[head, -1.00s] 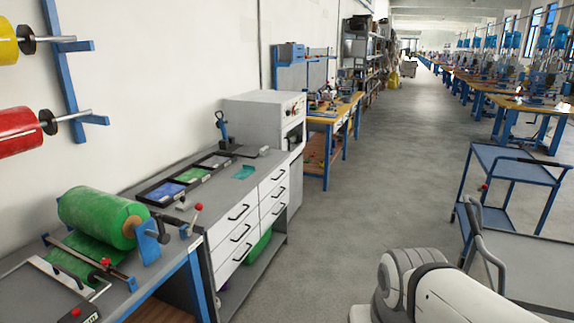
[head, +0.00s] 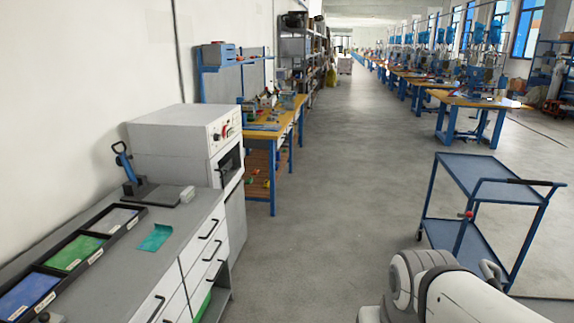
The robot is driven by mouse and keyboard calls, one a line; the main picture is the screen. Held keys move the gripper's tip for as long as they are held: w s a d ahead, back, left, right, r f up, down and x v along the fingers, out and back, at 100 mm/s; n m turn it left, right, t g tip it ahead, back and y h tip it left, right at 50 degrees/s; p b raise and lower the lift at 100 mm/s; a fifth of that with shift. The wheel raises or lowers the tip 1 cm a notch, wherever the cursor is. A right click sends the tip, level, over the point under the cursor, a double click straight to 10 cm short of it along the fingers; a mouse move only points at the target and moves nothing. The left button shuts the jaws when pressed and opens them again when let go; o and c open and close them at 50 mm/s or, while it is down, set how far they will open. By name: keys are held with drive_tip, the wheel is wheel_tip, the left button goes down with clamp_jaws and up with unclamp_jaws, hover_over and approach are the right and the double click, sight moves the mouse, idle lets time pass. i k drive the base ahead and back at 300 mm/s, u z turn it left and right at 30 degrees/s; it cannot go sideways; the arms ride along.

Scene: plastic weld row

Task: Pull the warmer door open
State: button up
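The warmer (head: 170,143) is a white box-shaped unit at the left, standing past the end of the grey counter. Its front faces the aisle and shows knobs, one of them red, above a dark window area. I take the part with the dark window (head: 230,165) to be the warmer door; it is seen at a steep angle, and I cannot tell for sure whether it is shut. A white part of my arm shows at the bottom right, apart from the warmer. My gripper is not in view.
A grey counter (head: 185,230) with white drawers runs along the left, with trays and a green sheet (head: 156,237) on it. A blue cart (head: 480,185) stands at the right. A wooden-topped workbench (head: 262,130) stands beyond the warmer. The grey aisle floor (head: 335,170) between is clear.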

sight(213, 170)
drive_tip(key=i, duration=1.6)
drive_tip(key=u, duration=0.25)
drive_tip(key=i, duration=1.4)
drive_tip(key=u, duration=0.2)
